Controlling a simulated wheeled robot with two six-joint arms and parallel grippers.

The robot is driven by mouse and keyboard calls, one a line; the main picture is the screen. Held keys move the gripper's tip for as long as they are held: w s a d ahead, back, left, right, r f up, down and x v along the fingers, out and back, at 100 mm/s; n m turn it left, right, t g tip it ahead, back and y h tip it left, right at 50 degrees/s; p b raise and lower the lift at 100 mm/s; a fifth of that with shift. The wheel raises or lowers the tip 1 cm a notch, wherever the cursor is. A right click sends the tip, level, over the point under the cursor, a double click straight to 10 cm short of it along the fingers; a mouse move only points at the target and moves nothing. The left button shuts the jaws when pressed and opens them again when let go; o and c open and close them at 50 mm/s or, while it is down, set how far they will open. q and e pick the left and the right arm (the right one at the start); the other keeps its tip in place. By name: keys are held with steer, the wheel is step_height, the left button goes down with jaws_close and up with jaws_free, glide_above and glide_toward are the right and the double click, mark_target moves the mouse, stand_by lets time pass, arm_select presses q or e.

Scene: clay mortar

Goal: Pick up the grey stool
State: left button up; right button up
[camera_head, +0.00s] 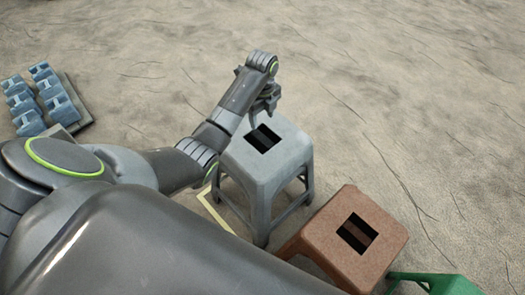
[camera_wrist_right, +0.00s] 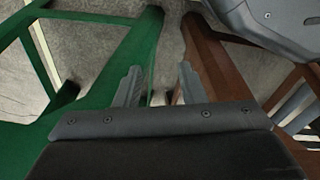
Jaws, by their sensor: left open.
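The grey stool (camera_head: 285,160) stands upright on the sandy floor in the middle of the head view, with a dark rectangular slot in its seat. My left gripper (camera_head: 260,115) is at the far edge of the seat, just above or beside the slot. Its jaws are open. I cannot tell whether a finger touches the stool. In the right wrist view my right gripper (camera_wrist_right: 158,85) has its two fingers apart with nothing between them. My right gripper is not visible in the head view.
A brown stool (camera_head: 385,222) stands to the right of the grey one, and a green stool (camera_head: 432,284) is at the bottom right. Legs of the green (camera_wrist_right: 115,70) and brown (camera_wrist_right: 215,75) stools flank my right gripper. Blue-grey blocks (camera_head: 42,95) lie far left. Floor behind is clear.

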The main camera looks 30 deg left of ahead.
mark_target(262, 138)
arm_select(q)
step_height(262, 138, down, 7)
steer(key=shift+r+b, duration=0.2)
steer(key=shift+b, duration=0.6)
steer(key=shift+s+d+f+b, duration=0.1)
steer(key=shift+f+b, duration=0.45)
steer(key=shift+f, duration=1)
steer(key=shift+s+d+f+b, duration=0.1)
steer(key=shift+f+b, duration=0.4)
steer(key=shift+f, duration=1.05)
arm_select(e)
step_height(262, 138, up, 9)
steer(key=w+a, duration=0.2)
steer(key=shift+w+y, duration=0.15)
steer(key=shift+y, duration=0.25)
arm_select(q)
steer(key=shift+c, duration=0.4)
arm_select(e)
steer(key=shift+r, duration=0.1)
arm_select(q)
jaws_close()
steer(key=shift+w+a+r, duration=0.1)
steer(key=shift+w, duration=0.05)
arm_select(e)
steer(key=shift+a, duration=0.1)
